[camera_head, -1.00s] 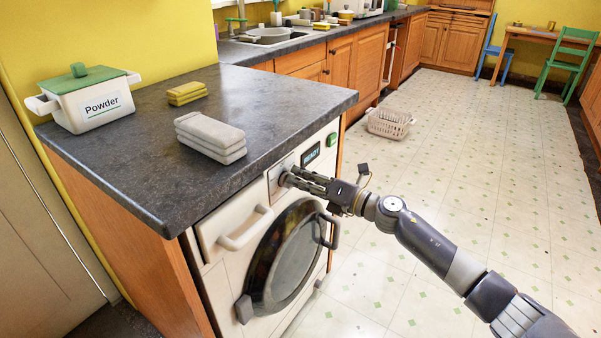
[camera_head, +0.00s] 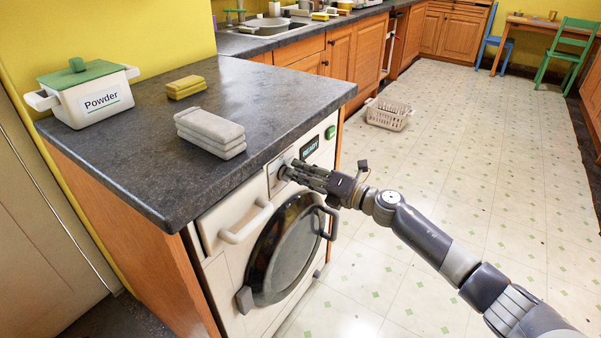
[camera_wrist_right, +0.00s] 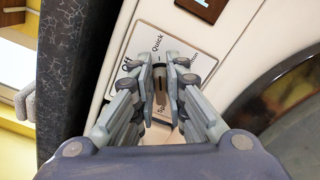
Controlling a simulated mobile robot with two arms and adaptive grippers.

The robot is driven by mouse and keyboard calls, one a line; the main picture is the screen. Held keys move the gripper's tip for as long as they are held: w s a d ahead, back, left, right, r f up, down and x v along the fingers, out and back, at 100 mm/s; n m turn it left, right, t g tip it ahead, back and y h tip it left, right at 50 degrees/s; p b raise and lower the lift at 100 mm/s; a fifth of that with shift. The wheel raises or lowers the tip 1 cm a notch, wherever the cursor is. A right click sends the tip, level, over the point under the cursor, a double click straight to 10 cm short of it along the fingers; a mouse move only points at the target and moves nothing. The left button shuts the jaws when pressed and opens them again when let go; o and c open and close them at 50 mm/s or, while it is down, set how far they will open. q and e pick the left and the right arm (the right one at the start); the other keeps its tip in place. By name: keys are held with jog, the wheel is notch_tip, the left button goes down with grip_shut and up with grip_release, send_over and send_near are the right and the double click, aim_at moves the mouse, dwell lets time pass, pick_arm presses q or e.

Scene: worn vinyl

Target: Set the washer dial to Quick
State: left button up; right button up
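The white washer (camera_head: 232,280) stands under the dark counter, its round door closed. Its dial (camera_wrist_right: 160,86) shows in the right wrist view on a pale panel (camera_wrist_right: 150,32) with the words Off, Quick and two partly covered labels. My right gripper (camera_head: 286,172) reaches the panel in the head view. In the right wrist view its fingertips (camera_wrist_right: 160,72) are closed in on both sides of the dial and appear to touch it. The dial's narrow bar lies roughly in line with Quick; its pointer end is hard to read. My left gripper is out of view.
A display reading READY (camera_head: 310,148) and a green button (camera_head: 330,132) sit right of the dial. The door handle (camera_head: 327,222) and drawer handle (camera_head: 246,223) stick out below. A powder box (camera_head: 95,102), yellow sponges (camera_head: 186,88) and grey cloths (camera_head: 210,130) lie on the counter.

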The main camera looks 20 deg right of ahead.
jog(key=shift+o, duration=1.3)
jog(key=v, duration=1.2)
